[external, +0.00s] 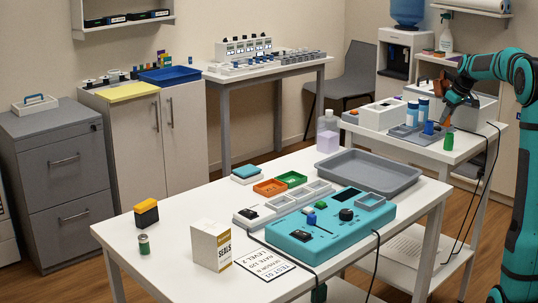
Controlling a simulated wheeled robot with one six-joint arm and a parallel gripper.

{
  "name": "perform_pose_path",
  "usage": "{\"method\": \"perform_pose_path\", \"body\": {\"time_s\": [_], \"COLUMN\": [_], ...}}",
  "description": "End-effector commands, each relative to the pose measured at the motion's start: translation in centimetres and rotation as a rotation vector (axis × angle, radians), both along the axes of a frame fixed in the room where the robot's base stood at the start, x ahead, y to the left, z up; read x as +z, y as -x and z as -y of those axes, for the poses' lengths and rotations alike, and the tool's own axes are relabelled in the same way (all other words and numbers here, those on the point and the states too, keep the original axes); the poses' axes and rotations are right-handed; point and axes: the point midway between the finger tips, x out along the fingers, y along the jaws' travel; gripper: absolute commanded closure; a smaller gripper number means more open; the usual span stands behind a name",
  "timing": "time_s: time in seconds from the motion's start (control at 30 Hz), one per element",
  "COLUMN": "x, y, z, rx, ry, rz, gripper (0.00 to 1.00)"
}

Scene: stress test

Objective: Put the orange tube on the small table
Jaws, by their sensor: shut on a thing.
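My gripper (450,105) is at the right, above the white side table (470,147), pointing down. It is shut on the orange tube (446,115), of which only a small orange part shows between and below the fingers. A green tube (448,141) stands just below it on the table top. A blue tube (428,128) is just left of that. Whether the orange tube touches anything below is too small to tell.
Blue-and-white bottles (412,112), a grey tray (403,132) and a white box (381,113) crowd the side table. Dark cables hang over its right edge. The larger white table (185,202) in front holds a teal panel (318,243) and a grey tray (368,169).

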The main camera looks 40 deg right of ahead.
Motion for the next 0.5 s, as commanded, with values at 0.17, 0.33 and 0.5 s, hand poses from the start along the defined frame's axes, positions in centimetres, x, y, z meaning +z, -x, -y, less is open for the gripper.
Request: {"method": "perform_pose_path", "body": {"time_s": [0.17, 0.33, 0.5], "x": [-0.18, -0.18, -0.17], "y": [-0.01, 0.0, 0.02], "z": [0.0, 0.0, 0.0], "rx": [0.0, 0.0, 0.0], "ry": [0.0, 0.0, 0.0], "rz": [0.0, 0.0, 0.0], "gripper": [0.62, 0.47, 0.47]}}
